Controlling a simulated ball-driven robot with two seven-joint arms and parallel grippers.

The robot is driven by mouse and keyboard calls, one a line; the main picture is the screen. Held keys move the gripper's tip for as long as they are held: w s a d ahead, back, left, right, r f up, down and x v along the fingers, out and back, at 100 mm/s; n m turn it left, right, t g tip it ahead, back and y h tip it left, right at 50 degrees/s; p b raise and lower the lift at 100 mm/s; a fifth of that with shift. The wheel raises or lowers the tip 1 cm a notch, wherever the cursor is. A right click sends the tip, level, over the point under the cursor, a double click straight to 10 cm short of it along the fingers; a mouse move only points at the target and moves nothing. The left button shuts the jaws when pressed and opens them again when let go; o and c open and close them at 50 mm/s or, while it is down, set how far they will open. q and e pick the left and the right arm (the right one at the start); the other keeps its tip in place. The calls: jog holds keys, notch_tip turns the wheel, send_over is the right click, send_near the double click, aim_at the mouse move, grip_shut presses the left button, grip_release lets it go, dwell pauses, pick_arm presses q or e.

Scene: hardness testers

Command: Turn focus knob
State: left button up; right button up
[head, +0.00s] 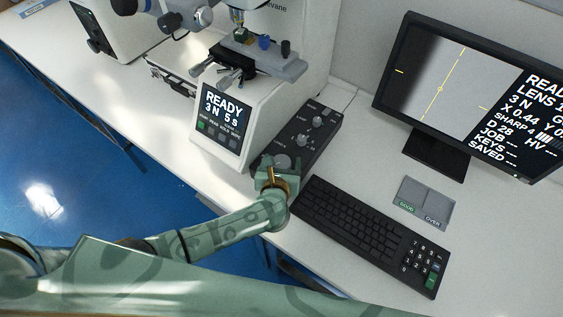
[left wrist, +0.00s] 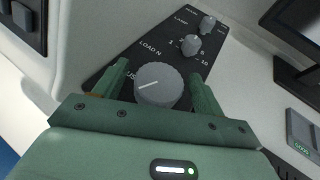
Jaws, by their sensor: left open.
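The focus knob (left wrist: 157,84) is a large grey round knob with a white pointer line on a black control box (head: 322,127). In the left wrist view its label is partly hidden, with only "US" readable. My left gripper (left wrist: 161,82) is open, with one green finger on each side of the knob. Gaps show between the fingers and the knob, though I cannot tell how deep the fingers reach. In the head view the gripper (head: 279,172) is at the near end of the box, with the knob (head: 283,161) just beyond. My right gripper is not in view.
Smaller load (head: 302,141) and lamp (head: 317,121) knobs sit farther along the box. The tester with its READY screen (head: 220,117) stands left. A keyboard (head: 370,233) lies close right of the gripper, with a two-part tray (head: 428,190) and a monitor (head: 440,160) beyond.

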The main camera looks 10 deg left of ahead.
pick_arm(q)
jog(key=c, duration=1)
jog(key=shift+a+m+h, duration=0.1)
jog(key=shift+m+h, duration=0.3)
jog(key=shift+h, duration=0.1)
jog(key=shift+m+h, duration=0.7)
jog(key=shift+h, duration=0.1)
jog(key=m+g+h, duration=0.1)
jog(key=m+h, duration=0.3)
jog(key=shift+a, duration=0.1)
jog(key=shift+m+g+h, duration=1.1)
jog(key=shift+m+h, duration=0.4)
jog(key=shift+h, duration=0.2)
jog(key=shift+b, duration=0.3)
jog(key=o, duration=1)
